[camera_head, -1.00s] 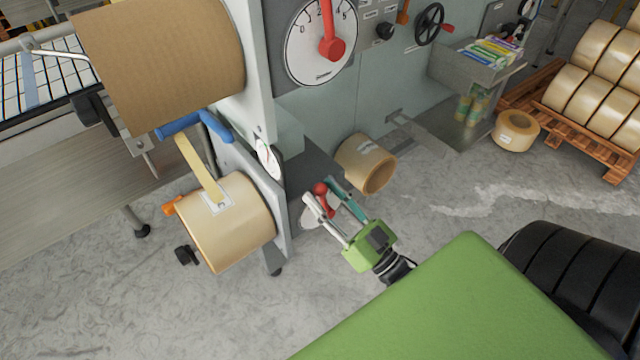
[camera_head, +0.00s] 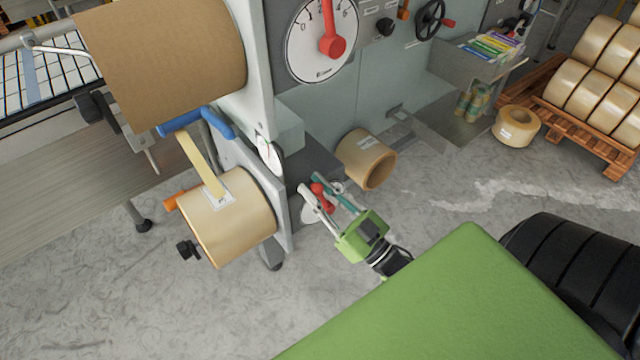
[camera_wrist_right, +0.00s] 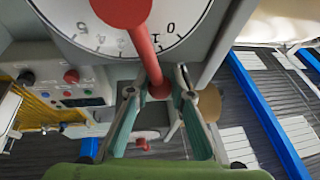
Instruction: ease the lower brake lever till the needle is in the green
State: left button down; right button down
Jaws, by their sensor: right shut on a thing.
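My right gripper (camera_head: 315,184) is shut on the lever's end, one finger on each side. In the right wrist view the red lever (camera_wrist_right: 145,52) runs down from its numbered dial (camera_wrist_right: 75,22) to a ball end between the fingertips of my right gripper (camera_wrist_right: 158,88). A small white gauge (camera_head: 268,155) faces sideways on the machine frame; its needle and any green band are too small and slanted to read. My left gripper is not in view.
A larger dial (camera_head: 304,62) with a red pointer is above. Loose rolls lie on a wooden pallet (camera_head: 560,115) at far right. The floor in front is open.

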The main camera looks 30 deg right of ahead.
jog(key=c, duration=1.8)
grip_release()
jog(key=shift+f, duration=0.1)
jog(key=v, duration=1.2)
